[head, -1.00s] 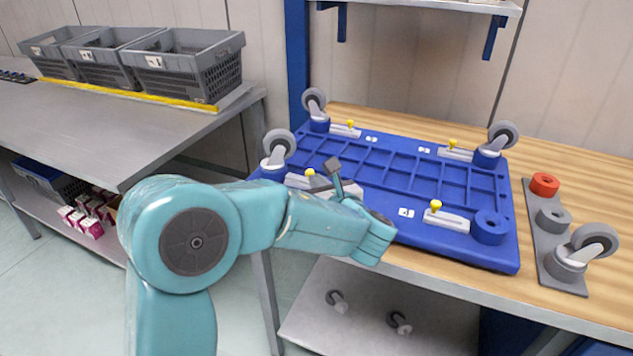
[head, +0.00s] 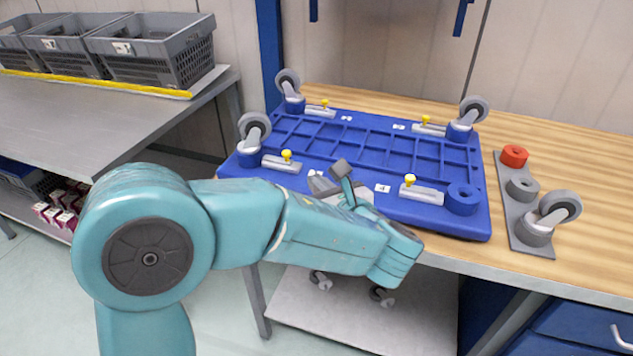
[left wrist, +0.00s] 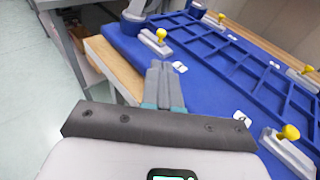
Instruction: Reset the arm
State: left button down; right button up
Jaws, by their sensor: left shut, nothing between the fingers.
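My left arm reaches in from the left in the head view, and its gripper (head: 338,180) is over the near edge of a blue platform (head: 350,157), partly hidden behind my own wrist. In the left wrist view the gripper fingers (left wrist: 163,82) are together with nothing between them, above the blue platform (left wrist: 200,88). The platform lies on a wooden workbench with casters at three corners. The near right corner (head: 462,198) has an empty round socket. My right gripper is not in view.
A grey holder plate (head: 517,213) on the bench at right carries a red ring (head: 514,156), a grey ring and a loose caster (head: 558,208). Yellow-knobbed clamps (head: 410,181) rise from the platform. Grey crates (head: 150,50) stand on a metal table at left.

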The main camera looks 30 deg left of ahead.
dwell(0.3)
pick_arm(q)
jog(key=s+d+f+g+h+p, duration=0.1)
jog(key=s+f+g+h+p, duration=0.2)
jog(key=f, duration=1)
jog(key=s+d+f+n+g+h+p, duration=0.2)
jog(key=s+d+f+n+h+p, duration=0.1)
jog(key=s+d+f+n+h, duration=0.4)
jog(key=s+d+f+n+g+h+p, duration=0.2)
jog(key=s+d+f+n+h, duration=0.5)
jog(key=n, duration=1.2)
jog(key=s+f+p, duration=0.1)
jog(key=s+f, duration=0.2)
jog(key=f, duration=0.3)
jog(key=shift+s+d+f+g, duration=0.15)
jog(key=shift+s+g, duration=0.05)
jog(key=shift+g, duration=0.1)
